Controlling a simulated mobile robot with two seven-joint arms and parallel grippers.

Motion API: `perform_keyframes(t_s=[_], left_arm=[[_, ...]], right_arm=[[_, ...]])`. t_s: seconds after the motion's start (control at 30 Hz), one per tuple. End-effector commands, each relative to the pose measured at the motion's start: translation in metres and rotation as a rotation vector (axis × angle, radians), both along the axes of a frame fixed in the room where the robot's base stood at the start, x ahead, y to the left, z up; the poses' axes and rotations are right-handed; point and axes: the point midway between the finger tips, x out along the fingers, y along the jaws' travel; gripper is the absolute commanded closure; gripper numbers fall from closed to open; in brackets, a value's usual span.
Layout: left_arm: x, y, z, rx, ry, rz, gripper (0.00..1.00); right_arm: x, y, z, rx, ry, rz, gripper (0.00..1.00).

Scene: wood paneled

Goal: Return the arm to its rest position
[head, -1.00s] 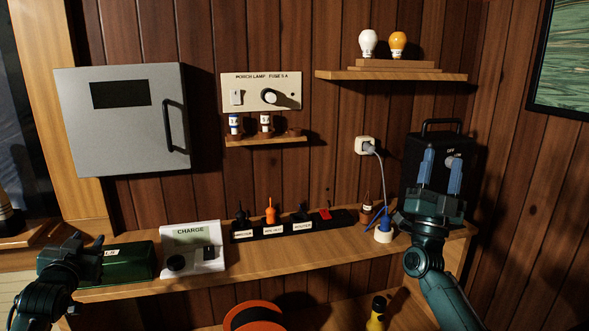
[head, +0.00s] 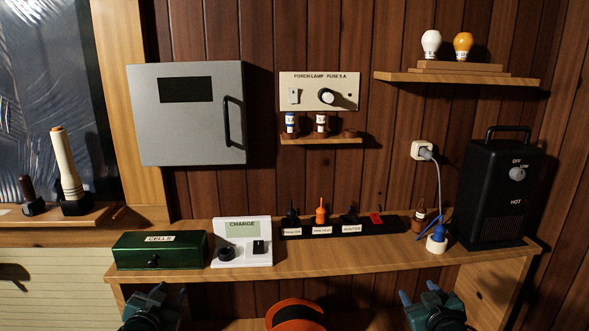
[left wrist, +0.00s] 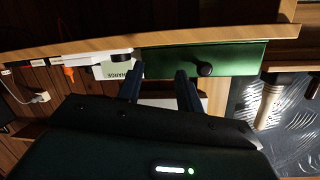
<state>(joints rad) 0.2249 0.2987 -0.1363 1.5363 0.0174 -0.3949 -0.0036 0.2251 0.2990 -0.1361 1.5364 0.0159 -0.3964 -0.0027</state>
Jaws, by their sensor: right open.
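My left gripper (head: 165,295) is low at the bottom edge of the head view, below the shelf front and the green cells box (head: 160,250). In the left wrist view its two fingers (left wrist: 158,85) stand apart with nothing between them. The green box (left wrist: 225,57) lies beyond them there. My right gripper (head: 422,295) is at the bottom edge of the head view, below the shelf's right part. Its fingers are apart and it holds nothing visible. The lower parts of both arms are cut off by the frame.
The wooden shelf (head: 350,258) carries the charger (head: 242,243), a power strip (head: 345,226), a blue-and-white item (head: 437,238) and a black heater (head: 500,190). A grey cabinet (head: 187,130) hangs above. An orange-and-black round thing (head: 296,315) lies low between my grippers.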

Motion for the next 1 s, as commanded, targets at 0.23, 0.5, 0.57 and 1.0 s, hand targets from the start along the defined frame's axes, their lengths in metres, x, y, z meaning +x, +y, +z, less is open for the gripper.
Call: perform_keyframes(t_s=[0.23,0.5,0.57,1.0], left_arm=[[-0.134,-0.075,-0.101,-0.094,0.191,-0.103,0.64],[-0.274,-0.130,-0.138,-0.226,0.362,-0.151,0.64],[-0.292,-0.136,-0.139,-0.245,0.384,-0.153,0.64],[-0.316,-0.144,-0.139,-0.272,0.415,-0.154,0.64]], right_arm=[[-0.134,0.075,-0.102,0.095,0.191,0.104,0.46],[-0.274,0.131,-0.138,0.227,0.362,0.151,0.46],[-0.292,0.137,-0.139,0.247,0.384,0.153,0.46],[-0.316,0.145,-0.139,0.273,0.415,0.155,0.50]])
